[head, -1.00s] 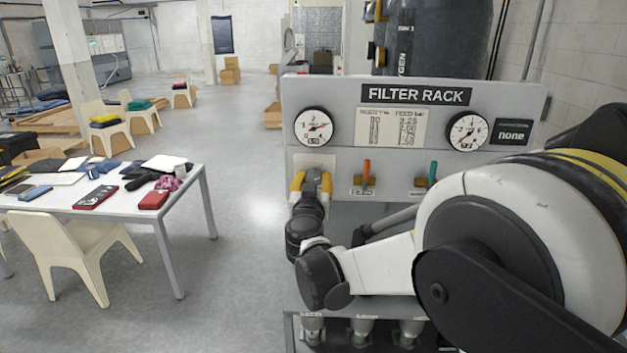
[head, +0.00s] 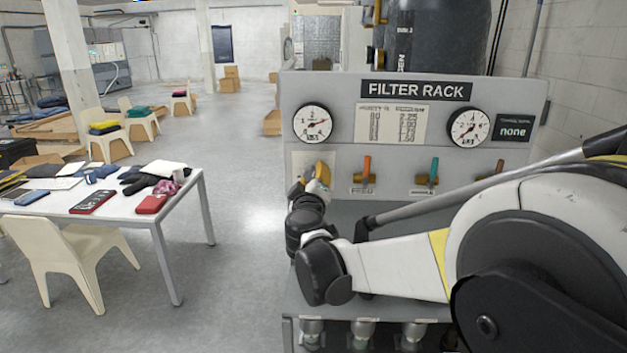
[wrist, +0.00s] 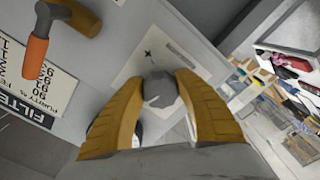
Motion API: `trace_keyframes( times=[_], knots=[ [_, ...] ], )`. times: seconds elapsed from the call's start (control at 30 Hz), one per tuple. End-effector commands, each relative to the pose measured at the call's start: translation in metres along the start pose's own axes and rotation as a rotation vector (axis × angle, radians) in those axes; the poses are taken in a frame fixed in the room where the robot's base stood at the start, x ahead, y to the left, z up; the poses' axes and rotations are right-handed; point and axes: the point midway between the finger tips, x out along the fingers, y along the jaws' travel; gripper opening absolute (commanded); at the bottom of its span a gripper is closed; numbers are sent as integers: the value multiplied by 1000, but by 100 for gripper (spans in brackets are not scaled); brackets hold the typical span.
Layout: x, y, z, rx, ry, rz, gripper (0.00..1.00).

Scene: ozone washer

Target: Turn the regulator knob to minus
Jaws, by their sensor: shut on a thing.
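The regulator knob (wrist: 161,88) is a grey faceted knob on a pale label plate, seen in the wrist view. A small dark mark shows on the plate beside it. The yellow fingers of my gripper (wrist: 160,82) are shut on the knob, one on each side. In the head view my gripper (head: 318,178) is at the lower left of the filter rack panel (head: 340,90), in front of the plate (head: 301,162), and hides the knob.
Two gauges, left (head: 313,123) and right (head: 469,127), sit above. A table (head: 140,205) stands left, with clear floor between.

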Motion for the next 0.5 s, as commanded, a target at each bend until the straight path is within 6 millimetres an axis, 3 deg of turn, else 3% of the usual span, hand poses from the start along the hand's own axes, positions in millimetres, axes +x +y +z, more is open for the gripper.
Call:
trace_keyframes(
  times=[0.5],
  knots=[
    [0, 2, 0, -490, 0, 1, 7]
  ],
)
